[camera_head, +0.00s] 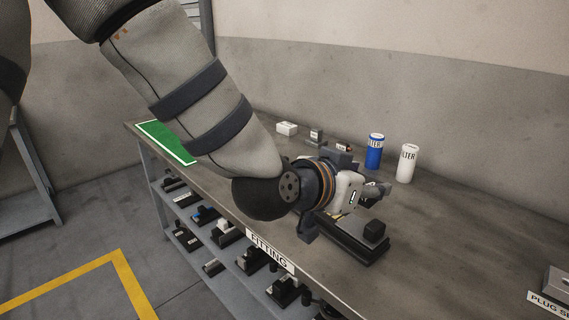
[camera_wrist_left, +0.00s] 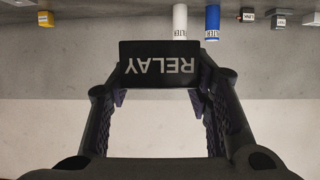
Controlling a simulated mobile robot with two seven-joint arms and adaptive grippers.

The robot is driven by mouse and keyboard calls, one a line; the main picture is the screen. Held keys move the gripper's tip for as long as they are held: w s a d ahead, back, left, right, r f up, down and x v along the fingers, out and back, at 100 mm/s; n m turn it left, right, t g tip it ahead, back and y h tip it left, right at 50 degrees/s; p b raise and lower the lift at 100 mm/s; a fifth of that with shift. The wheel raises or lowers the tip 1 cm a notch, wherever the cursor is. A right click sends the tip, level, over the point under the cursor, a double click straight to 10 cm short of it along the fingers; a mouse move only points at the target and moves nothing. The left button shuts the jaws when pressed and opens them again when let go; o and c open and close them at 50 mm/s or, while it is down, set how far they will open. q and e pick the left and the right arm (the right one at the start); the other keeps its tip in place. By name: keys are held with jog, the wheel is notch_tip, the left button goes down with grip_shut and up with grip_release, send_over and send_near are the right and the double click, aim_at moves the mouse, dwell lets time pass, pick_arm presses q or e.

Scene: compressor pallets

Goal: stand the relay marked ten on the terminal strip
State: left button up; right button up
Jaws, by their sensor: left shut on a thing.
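A black relay (camera_wrist_left: 160,64) sits between the fingers of my left gripper (camera_wrist_left: 160,85) in the left wrist view, with the word RELAY upside down on its face. No number shows there. In the head view my left gripper (camera_head: 374,192) is above the bench, and I cannot clearly make out the relay in it. A long black strip (camera_head: 345,240), likely the terminal strip, lies below and in front of the gripper near the bench's front edge. A dark block (camera_head: 375,232) is at its right end. My right gripper is not in view.
A blue filter (camera_head: 374,152) and a white filter (camera_head: 407,163) stand behind the gripper. Small blocks (camera_head: 316,136) and a white box (camera_head: 287,128) stand farther left. A green mat (camera_head: 165,141) lies at the bench's left end.

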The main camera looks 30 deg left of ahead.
pick_arm(q)
jog(key=w+a+f+b, duration=0.1)
jog(key=w+a+f, duration=0.1)
jog(key=w+f, duration=0.1)
jog(key=w+a+f+b, duration=0.1)
jog(key=w+a+f, duration=0.2)
jog(key=w, duration=0.1)
jog(key=w+a+f+b, duration=0.1)
jog(key=w+a+f, duration=0.1)
jog(key=w+f, duration=0.1)
jog(key=shift+w+a+f, duration=0.15)
jog(key=shift+w+a, duration=0.2)
jog(key=shift+w+a+f+b, duration=0.15)
jog(key=shift+w+f+b, duration=0.1)
jog(key=shift+f, duration=0.65)
jog(key=shift+w+a+f+b, duration=0.15)
jog(key=shift+f+b, duration=0.1)
jog(key=shift+f, duration=0.65)
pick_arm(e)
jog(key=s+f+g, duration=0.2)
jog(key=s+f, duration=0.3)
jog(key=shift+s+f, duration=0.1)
pick_arm(q)
jog(key=shift+s+f, duration=0.1)
jog(key=shift+f, duration=0.05)
jog(key=o, duration=1.2)
jog(key=shift+o, duration=0.2)
